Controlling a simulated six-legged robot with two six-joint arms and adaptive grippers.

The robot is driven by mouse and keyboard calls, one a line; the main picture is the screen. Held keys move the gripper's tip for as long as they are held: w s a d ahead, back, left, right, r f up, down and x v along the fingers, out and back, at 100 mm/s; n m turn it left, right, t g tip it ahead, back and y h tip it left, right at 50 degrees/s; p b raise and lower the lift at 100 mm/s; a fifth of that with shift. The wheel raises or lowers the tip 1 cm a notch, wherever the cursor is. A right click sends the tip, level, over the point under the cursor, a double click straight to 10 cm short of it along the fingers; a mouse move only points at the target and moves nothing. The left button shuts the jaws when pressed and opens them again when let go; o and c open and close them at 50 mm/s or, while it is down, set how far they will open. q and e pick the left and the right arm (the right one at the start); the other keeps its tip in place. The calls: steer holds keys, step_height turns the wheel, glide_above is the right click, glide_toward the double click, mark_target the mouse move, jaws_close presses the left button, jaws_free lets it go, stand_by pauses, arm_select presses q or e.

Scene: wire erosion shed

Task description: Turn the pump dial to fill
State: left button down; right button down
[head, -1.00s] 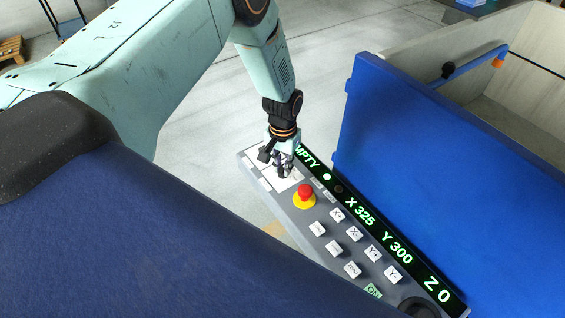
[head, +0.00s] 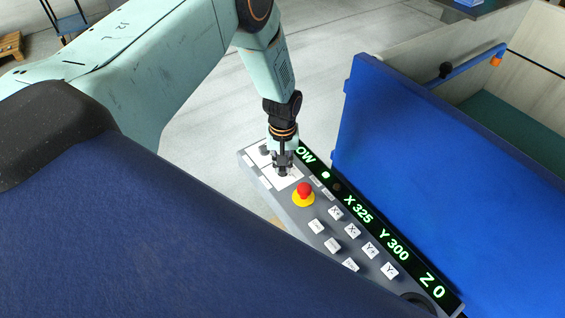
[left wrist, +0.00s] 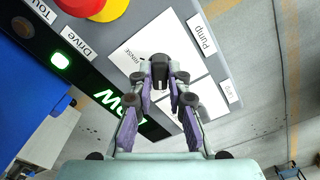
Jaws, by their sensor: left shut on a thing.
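In the head view the gripper (head: 282,168) comes down on the panel's far left end and hides most of the dial. The label "RINSE" reads beside the dial; another small label (left wrist: 229,91) is too small to read surely. My right gripper is out of view.
A red emergency button (head: 304,190) on a yellow base sits close to the gripper, with several white keys nearer. A blue door (head: 440,180) stands behind the panel. Behind it, a tank (head: 410,58) holds dark green liquid (head: 510,125).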

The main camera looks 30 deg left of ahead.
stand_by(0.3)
arm_select(q)
steer(key=c, duration=1.3)
jaws_free()
steer(key=shift+w+f, duration=0.1)
step_height(320, 180, up, 12)
